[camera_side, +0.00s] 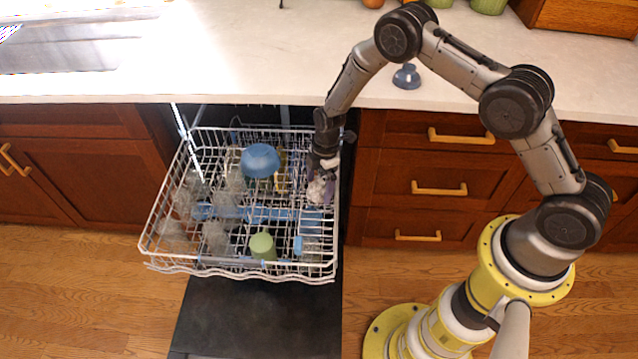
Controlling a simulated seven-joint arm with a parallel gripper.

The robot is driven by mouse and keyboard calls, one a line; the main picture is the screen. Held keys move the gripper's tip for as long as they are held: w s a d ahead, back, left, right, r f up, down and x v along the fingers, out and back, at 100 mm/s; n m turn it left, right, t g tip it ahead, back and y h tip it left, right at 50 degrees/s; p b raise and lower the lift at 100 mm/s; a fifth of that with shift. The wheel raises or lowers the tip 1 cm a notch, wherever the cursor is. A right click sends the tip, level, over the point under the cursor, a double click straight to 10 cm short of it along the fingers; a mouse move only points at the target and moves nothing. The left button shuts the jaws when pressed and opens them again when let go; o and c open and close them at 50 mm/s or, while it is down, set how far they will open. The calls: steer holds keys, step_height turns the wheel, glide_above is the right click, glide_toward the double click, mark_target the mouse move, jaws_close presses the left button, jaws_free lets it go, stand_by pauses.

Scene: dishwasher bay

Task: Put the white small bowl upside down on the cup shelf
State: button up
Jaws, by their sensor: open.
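My gripper (325,168) points down at the right side of the dishwasher rack and is open. A whitish, partly mottled shape (317,191) sits right below the fingers, with a purple piece beside it. It may be the white small bowl, but it is too small and covered to be sure, and I cannot tell its orientation or whether the fingers touch it. Light-blue shelf pieces (311,222) lie along the rack's right side, below the gripper in the picture; they look like the cup shelf.
The pulled-out rack (160,222) holds a blue bowl (260,160), a green cup (262,246) and several clear glasses (216,236). The open dishwasher door (258,318) lies in front. A small blue item (406,77) stands on the counter (250,60). Drawer handles project at right.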

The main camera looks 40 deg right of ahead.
step_height(320, 180, up, 25)
steer(key=w+d+t, duration=0.1)
steer(key=d+t, duration=0.1)
steer(key=s+d+r+m+t, duration=0.1)
steer(key=s+r, duration=0.3)
steer(key=r, duration=0.3)
steer(key=s+d+r+m+t, duration=0.1)
steer(key=s+r+t, duration=0.15)
steer(key=r, duration=0.55)
steer(key=s+d+r+m, duration=0.1)
steer(key=s+r+m, duration=0.15)
steer(key=s, duration=0.45)
steer(key=s+d+r+m, duration=0.1)
steer(key=s+r+m, duration=0.15)
steer(key=s, duration=0.45)
steer(key=s+d+f+m+h, duration=0.1)
steer(key=s+f+m, duration=0.4)
steer(key=s+m, duration=0.3)
steer(key=s, duration=0.4)
steer(key=shift+m, duration=0.4)
